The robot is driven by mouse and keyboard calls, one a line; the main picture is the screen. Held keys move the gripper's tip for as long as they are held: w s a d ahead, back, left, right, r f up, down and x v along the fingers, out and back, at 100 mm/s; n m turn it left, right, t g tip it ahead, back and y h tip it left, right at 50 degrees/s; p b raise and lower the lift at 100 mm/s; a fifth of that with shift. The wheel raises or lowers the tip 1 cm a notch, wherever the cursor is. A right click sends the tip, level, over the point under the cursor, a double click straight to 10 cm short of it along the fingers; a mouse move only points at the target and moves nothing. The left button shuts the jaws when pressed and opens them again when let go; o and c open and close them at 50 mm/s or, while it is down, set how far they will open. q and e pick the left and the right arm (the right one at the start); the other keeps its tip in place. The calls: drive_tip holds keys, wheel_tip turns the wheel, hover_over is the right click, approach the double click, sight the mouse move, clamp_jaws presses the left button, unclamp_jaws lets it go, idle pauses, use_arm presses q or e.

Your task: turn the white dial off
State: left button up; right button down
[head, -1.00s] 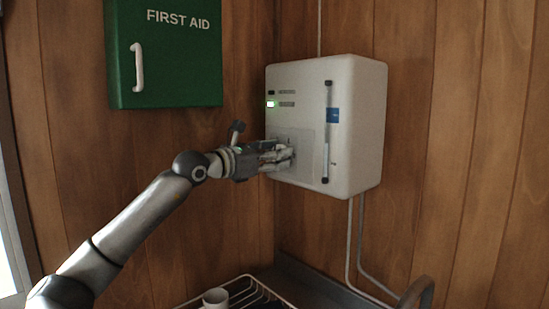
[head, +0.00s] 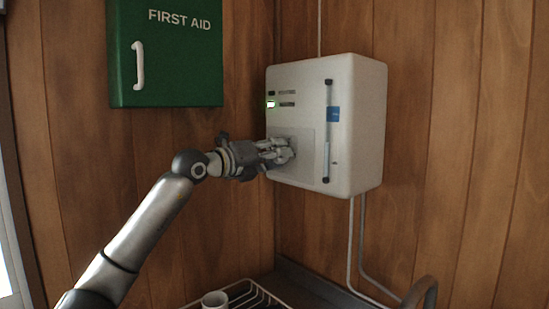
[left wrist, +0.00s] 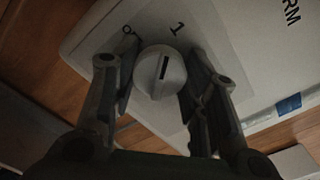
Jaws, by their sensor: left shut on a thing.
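The white dial (left wrist: 160,75) sits on the front plate of the white wall unit (head: 350,130). In the left wrist view it lies between the two fingers of my left gripper (left wrist: 160,90), which is shut on it. A black line on the dial points up the picture, between the printed 0 (left wrist: 129,30) and 1 (left wrist: 178,29), leaning slightly toward the 1. In the head view my left gripper (head: 287,151) reaches the unit's front from the left and hides the dial. My right gripper is not in view.
A green first aid cabinet (head: 165,55) hangs at upper left. A dish rack (head: 250,292) with a white cup (head: 214,299) is below.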

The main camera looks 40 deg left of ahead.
use_arm(q)
drive_tip(key=n, duration=0.5)
drive_tip(key=shift+n+b, duration=0.3)
drive_tip(key=shift+b, duration=0.05)
drive_tip(key=shift+n, duration=2.1)
drive_tip(key=o, duration=1)
drive_tip(key=s+a, duration=0.1)
drive_tip(key=s, duration=1.1)
drive_tip(key=shift+w, duration=0.1)
